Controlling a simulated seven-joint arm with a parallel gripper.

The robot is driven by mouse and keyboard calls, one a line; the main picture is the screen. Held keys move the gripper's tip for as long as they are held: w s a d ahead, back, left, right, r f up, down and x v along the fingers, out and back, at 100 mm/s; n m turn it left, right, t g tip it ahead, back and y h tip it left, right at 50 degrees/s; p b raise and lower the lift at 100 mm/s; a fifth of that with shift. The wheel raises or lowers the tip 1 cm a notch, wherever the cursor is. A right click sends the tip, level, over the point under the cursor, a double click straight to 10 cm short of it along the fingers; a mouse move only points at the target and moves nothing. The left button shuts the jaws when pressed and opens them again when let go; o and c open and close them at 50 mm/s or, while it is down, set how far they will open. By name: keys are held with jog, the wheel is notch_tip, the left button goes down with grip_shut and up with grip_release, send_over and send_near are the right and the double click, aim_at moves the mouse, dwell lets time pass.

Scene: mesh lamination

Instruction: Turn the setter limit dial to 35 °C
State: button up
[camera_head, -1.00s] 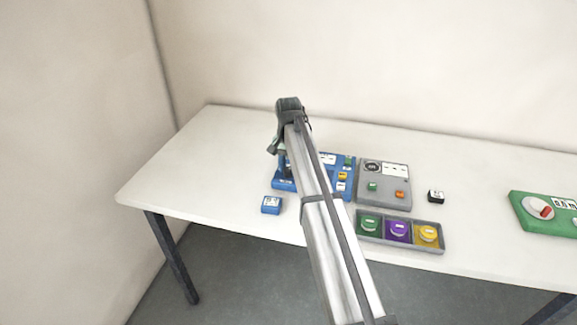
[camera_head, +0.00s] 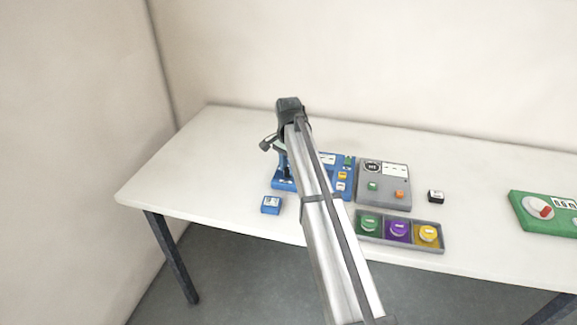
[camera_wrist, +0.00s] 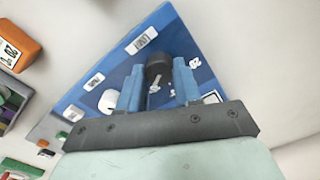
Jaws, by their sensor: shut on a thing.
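The setter is a blue panel (camera_head: 345,192), partly hidden behind my arm in the head view. In the wrist view, the blue panel (camera_wrist: 65,105) carries white labels and a dark round dial (camera_wrist: 158,68) with white marks. My gripper (camera_wrist: 157,84) has its two blue fingers on either side of this dial, shut on it. White printed figures (camera_wrist: 195,62) show beside the dial, but I cannot read the dial's setting. In the head view my arm hides the dial and the fingertips.
A grey box (camera_head: 397,170) with a green and an orange button stands right of the setter. In front of it lies a tray (camera_head: 413,244) of green, purple and yellow discs. The table's left is clear.

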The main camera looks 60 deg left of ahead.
jog(key=o, duration=1)
jog(key=shift+o, duration=0.2)
notch_tip(320, 180, up, 14)
jog(key=shift+f, duration=0.1)
dwell(0.4)
